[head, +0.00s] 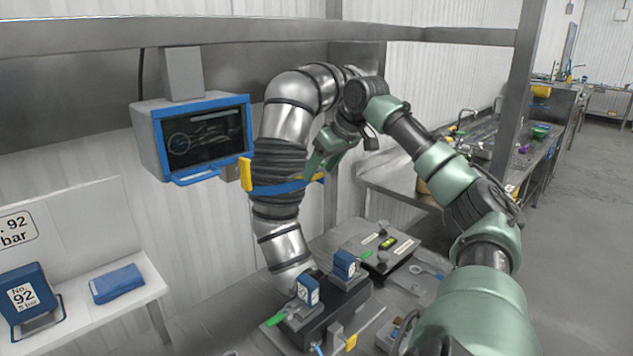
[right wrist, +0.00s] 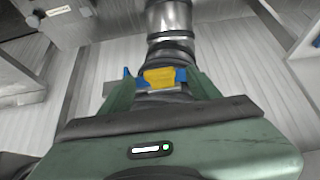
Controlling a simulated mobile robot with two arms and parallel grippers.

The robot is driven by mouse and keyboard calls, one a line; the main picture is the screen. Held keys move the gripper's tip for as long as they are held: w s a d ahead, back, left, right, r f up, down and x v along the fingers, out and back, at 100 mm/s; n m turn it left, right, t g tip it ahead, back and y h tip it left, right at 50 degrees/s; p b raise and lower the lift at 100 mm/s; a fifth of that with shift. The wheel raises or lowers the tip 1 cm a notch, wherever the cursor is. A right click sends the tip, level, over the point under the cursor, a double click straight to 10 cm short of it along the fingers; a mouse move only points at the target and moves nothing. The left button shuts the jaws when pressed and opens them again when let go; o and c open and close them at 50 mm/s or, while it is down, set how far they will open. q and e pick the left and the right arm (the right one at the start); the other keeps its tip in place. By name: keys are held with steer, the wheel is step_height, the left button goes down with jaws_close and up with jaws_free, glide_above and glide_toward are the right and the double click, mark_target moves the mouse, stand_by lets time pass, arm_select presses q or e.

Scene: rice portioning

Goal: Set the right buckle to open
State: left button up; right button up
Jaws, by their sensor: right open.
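A dark ribbed sleeve (head: 276,165) joins the shiny metal duct, with a blue strap (head: 285,188) around it. A yellow buckle (head: 246,173) stands out on the strap's left side. The right buckle (head: 319,177), also yellow, is mostly hidden behind my gripper in the head view. My right gripper (head: 318,166) is open beside it at the sleeve's right side. In the right wrist view, the yellow right buckle (right wrist: 160,78) lies across the blue strap (right wrist: 180,74), between the two spread fingers and ahead of them. Contact cannot be told. My left gripper is not in view.
A blue-framed monitor (head: 205,137) hangs left of the duct. A white shelf (head: 130,300) stands at left. A steel counter (head: 400,180) is behind my right arm.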

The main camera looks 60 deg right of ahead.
steer(key=v, duration=0.4)
stand_by(0.6)
